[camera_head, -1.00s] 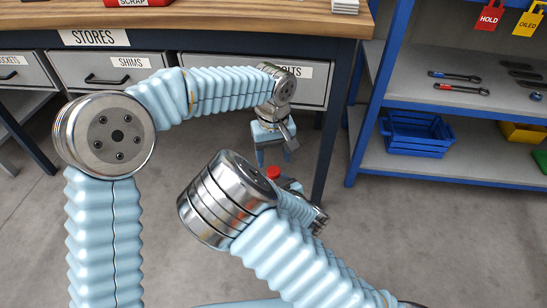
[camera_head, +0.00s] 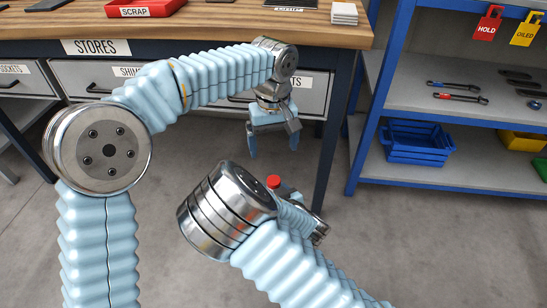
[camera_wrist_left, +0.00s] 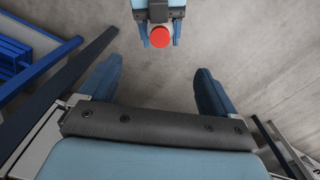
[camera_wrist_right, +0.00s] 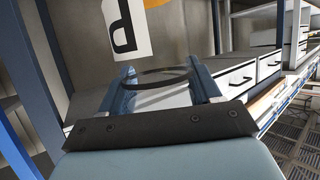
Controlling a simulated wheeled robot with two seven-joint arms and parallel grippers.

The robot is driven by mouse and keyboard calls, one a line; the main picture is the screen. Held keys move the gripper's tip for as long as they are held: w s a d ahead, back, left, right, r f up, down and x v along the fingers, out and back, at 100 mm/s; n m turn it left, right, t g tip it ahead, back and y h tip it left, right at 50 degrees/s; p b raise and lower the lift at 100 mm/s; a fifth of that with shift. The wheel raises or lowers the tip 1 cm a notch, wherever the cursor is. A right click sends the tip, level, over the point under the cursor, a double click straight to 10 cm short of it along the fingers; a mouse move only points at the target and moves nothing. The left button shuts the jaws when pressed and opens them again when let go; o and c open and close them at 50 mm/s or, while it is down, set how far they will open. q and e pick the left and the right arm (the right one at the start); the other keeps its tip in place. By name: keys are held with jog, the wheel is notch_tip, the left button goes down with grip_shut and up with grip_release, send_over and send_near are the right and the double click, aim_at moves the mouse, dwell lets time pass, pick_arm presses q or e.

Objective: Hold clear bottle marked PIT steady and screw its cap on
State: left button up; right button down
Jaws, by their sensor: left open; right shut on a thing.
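A round red cap (camera_head: 273,181) shows just above my right wrist in the head view. In the left wrist view the red cap (camera_wrist_left: 160,37) lies between the right gripper's fingers. My left gripper (camera_head: 272,150) points down, open and empty, above the cap and apart from it. My right gripper (camera_wrist_right: 163,80) is shut on the clear bottle; in the head view my arm mostly hides it. In the right wrist view a dark ring (camera_wrist_right: 158,79) shows between its fingers, probably part of the see-through bottle. I cannot read a PIT mark on the bottle.
The wooden bench (camera_head: 220,32) with drawers stands behind my left arm, its dark leg (camera_head: 335,130) close to the left gripper. A blue shelf rack (camera_head: 375,110) at right holds wrenches and a blue crate (camera_head: 418,142). The floor (camera_head: 430,245) at lower right is clear.

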pick_arm(q)
jog(key=shift+r, duration=2.25)
jog(key=w+a+f+h, duration=0.1)
jog(key=a+f, duration=0.3)
jog(key=f, duration=0.4)
jog(key=a+f+n+h, duration=0.15)
jog(key=a+f, duration=0.25)
jog(key=f, duration=0.4)
jog(key=w+a+f+h, duration=0.1)
jog(key=a+f+h, duration=0.1)
jog(key=a+f, duration=0.4)
jog(key=s+a+f+m, duration=0.1)
jog(key=s+f, duration=1.9)
jog(key=s, duration=0.1)
jog(key=shift+s+a+m+t, duration=0.25)
jog(key=shift+a+m+t, duration=0.1)
jog(key=shift+t, duration=0.05)
